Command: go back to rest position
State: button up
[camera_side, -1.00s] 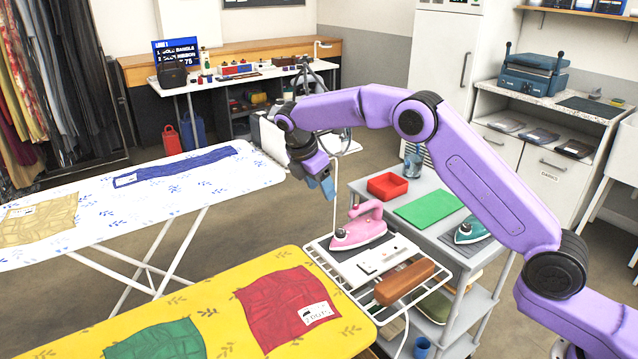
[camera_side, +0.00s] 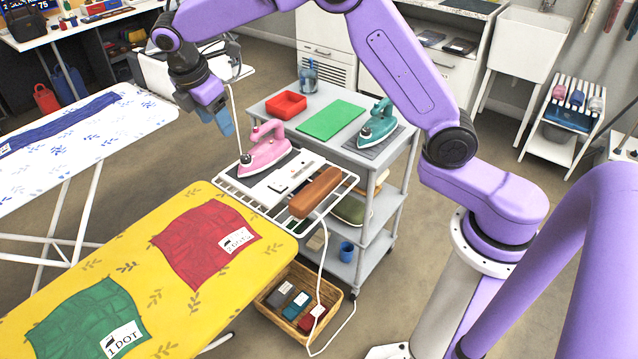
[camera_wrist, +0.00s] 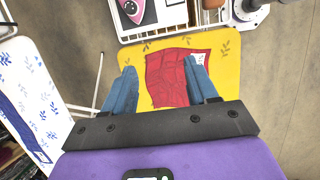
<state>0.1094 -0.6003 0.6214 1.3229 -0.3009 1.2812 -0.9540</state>
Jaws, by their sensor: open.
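My gripper (camera_side: 222,118) hangs in the air at the upper left of the side view, left of the pink iron and above floor level between the two boards. In the wrist view my gripper (camera_wrist: 163,92) shows two blue fingers spread wide with nothing between them. Beyond the fingers lies the red cloth (camera_wrist: 170,78) on the yellow ironing board (camera_wrist: 226,62). The red cloth also lies flat on the board in the side view (camera_side: 200,245). The pink iron (camera_side: 264,150) stands on the wire rack (camera_side: 228,184); part of it shows at the top of the wrist view (camera_wrist: 137,10).
A grey trolley (camera_side: 372,160) holds a red tray (camera_side: 286,104), a green mat (camera_side: 331,119) and a teal iron (camera_side: 377,122). A brown block (camera_side: 315,192) lies on the rack. A green cloth (camera_side: 92,318) lies on the yellow board. A white patterned board (camera_side: 95,150) stands left. A wicker basket (camera_side: 268,311) sits below.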

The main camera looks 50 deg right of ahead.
jog(key=s+d+r+m+y, duration=0.1)
jog(key=s+m, duration=0.1)
jog(key=s, duration=1.2)
jog(key=s+d+r+m+y, duration=0.1)
jog(key=s+d+y, duration=0.1)
jog(key=s, duration=1.1)
jog(key=s+d+f+m, duration=0.2)
jog(key=s+d, duration=0.4)
jog(key=s, duration=0.5)
jog(key=shift+s+f+g+y, duration=0.15)
jog(key=shift+f+g+y, duration=0.15)
jog(key=shift+f, duration=0.1)
